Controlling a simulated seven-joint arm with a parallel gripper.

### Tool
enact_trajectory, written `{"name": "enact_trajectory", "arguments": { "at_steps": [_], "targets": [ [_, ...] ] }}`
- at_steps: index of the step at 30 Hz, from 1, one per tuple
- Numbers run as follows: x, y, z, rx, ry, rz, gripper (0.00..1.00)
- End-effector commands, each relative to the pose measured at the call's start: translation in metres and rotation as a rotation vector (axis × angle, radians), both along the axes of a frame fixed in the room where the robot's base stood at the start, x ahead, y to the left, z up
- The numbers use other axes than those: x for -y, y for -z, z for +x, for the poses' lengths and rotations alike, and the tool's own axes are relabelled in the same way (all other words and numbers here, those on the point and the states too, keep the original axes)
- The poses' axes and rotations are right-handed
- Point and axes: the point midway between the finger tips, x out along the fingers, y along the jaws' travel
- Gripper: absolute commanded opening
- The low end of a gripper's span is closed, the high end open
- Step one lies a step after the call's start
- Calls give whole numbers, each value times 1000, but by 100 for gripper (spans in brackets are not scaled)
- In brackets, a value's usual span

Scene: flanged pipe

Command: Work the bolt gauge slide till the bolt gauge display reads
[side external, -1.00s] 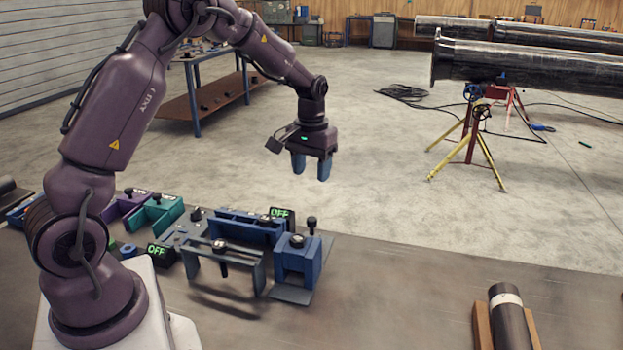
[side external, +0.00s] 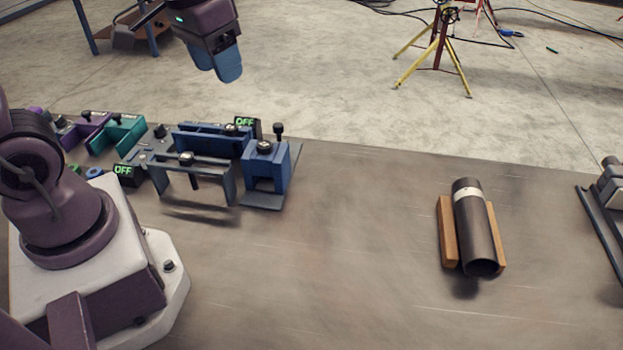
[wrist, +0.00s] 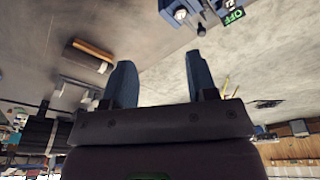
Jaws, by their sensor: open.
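Two displays both read OFF in green: one (side external: 247,125) behind the blue fixtures, one (side external: 123,170) at the left of the grey bracket. I cannot tell which belongs to the bolt gauge. A blue block fixture (side external: 266,170) with a black knob (side external: 278,128) stands at the right of the group. A long blue channel piece (side external: 205,138) lies behind the grey bracket (side external: 195,177). My gripper (side external: 217,74) hangs open and empty, high above the far side of the bench. The wrist view shows its spread blue fingers (wrist: 160,57), with an OFF display (wrist: 233,16) at the top.
A dark pipe piece (side external: 474,225) with a pale band rests in a wooden cradle (side external: 448,232) on the right. Teal (side external: 118,135) and purple (side external: 85,130) fixtures stand at the left. The bench between the blue block and the cradle is clear.

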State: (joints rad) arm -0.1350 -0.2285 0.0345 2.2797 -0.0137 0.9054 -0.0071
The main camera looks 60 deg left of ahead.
Motion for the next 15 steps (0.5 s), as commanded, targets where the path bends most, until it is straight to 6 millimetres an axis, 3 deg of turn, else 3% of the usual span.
{"name": "enact_trajectory", "arguments": {
  "at_steps": [3, 6, 10, 15],
  "targets": [
    [19, -15, -32, 93, 71, 21, 52],
    [30, -22, -52, 162, 117, 35, 52],
    [38, -32, -66, 242, 153, 46, 52],
    [43, -44, -70, 304, 175, 50, 52]
  ]
}}
